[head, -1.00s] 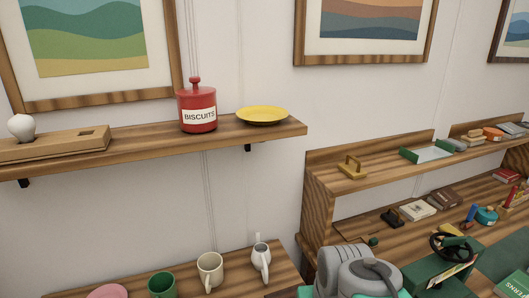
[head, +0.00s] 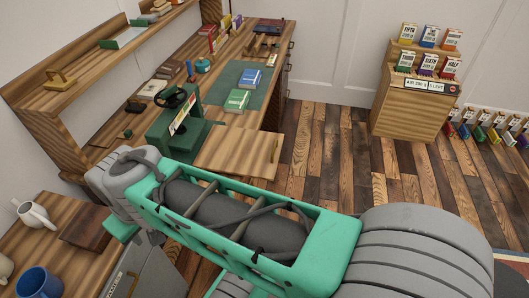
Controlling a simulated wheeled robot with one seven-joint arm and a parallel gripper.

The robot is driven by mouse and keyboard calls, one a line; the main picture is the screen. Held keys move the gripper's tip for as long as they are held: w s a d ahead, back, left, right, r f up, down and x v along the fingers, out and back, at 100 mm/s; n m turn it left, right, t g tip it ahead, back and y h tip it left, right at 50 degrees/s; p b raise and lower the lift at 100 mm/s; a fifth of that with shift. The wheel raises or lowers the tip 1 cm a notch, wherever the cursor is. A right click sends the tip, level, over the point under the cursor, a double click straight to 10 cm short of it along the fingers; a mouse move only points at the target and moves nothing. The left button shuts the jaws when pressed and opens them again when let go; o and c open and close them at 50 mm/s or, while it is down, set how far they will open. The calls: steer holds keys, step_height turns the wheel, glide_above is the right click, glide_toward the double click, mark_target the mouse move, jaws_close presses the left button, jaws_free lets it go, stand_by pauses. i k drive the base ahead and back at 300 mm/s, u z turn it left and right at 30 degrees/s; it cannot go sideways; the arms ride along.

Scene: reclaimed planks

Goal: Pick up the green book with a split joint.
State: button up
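A green book (head: 237,100) lies flat on a dark green mat (head: 262,88) on the wooden workbench, with pale lettering on its cover. A split joint cannot be made out at this size. A blue book (head: 250,78) lies just beyond it on the same mat.
A dark green press (head: 172,124) with a black handwheel stands left of the book. A pale wooden board (head: 238,153) is at the bench's near side. A shelf (head: 70,92) runs above the bench's left. Plank floor (head: 325,150) is open toward a seed-packet stand (head: 415,100).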

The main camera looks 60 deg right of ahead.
mark_target(237, 101)
steer(key=z, duration=2.95)
steer(key=k, duration=0.9)
steer(key=u, duration=0.9)
steer(key=i, duration=1)
